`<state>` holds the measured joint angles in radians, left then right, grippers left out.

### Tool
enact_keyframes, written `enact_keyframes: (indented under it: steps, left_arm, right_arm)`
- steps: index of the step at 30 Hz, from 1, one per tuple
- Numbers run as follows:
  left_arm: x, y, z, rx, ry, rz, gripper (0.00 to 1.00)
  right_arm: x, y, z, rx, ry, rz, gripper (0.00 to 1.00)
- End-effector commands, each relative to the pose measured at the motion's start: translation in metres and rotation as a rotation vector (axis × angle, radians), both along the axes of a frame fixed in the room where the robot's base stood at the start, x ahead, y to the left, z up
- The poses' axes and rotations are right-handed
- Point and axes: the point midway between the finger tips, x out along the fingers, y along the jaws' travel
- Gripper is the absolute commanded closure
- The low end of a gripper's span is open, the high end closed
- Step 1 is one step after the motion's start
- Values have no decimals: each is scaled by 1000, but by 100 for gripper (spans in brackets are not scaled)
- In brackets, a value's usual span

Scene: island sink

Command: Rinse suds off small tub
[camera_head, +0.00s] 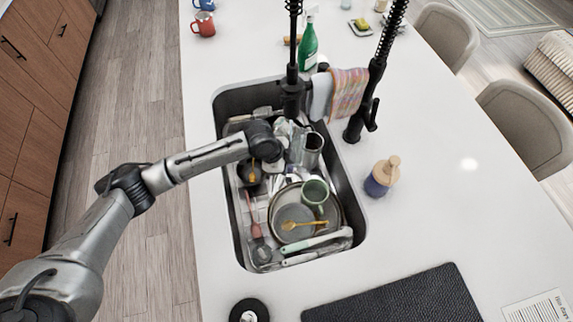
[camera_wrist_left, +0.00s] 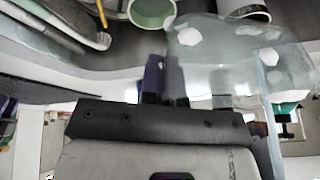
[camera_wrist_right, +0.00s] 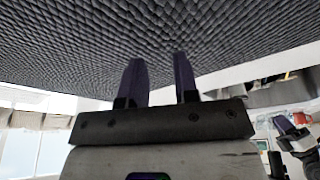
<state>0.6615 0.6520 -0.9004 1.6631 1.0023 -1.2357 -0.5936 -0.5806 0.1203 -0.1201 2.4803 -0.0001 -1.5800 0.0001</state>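The small tub (camera_wrist_left: 235,50) is clear and bluish, with white suds blobs on it, in the left wrist view. My left gripper (camera_wrist_left: 164,75) is shut on its wall, one finger seen through the clear plastic. In the head view my left gripper (camera_head: 264,142) is over the far part of the sink (camera_head: 231,215); its fingertips are hidden and the tub is hard to make out there. The black faucet (camera_head: 355,127) stands on the right rim, its spray head (camera_head: 292,92) hanging over the sink's far end. My right gripper (camera_wrist_right: 159,80) is open and empty by a dark mat.
The sink holds a green mug (camera_head: 315,191), plates, a yellow spoon (camera_head: 298,224), utensils and a metal cup (camera_head: 312,150). A towel (camera_head: 348,92), green bottle (camera_head: 308,45) and brush (camera_head: 382,176) are around it.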

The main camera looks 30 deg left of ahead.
Motion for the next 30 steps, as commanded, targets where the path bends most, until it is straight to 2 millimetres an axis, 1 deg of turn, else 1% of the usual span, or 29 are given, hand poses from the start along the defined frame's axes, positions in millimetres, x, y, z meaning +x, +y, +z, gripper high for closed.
enact_keyframes:
  steps: [11, 22, 27, 30]
  left_arm:
    - [0, -1, 0, 0, 0, 0, 100]
    - [3, -11, 1, 0, 0, 1, 100]
    - [3, -12, 0, 0, 0, 0, 100]
    - [0, -12, 1, 1, 1, 0, 100]
  right_arm:
    - [0, 0, 1, 0, 0, 0, 72]
    - [0, 0, 8, 0, 0, 0, 72]
    - [0, 0, 8, 0, 0, 0, 72]
    - [0, 0, 12, 0, 0, 0, 72]
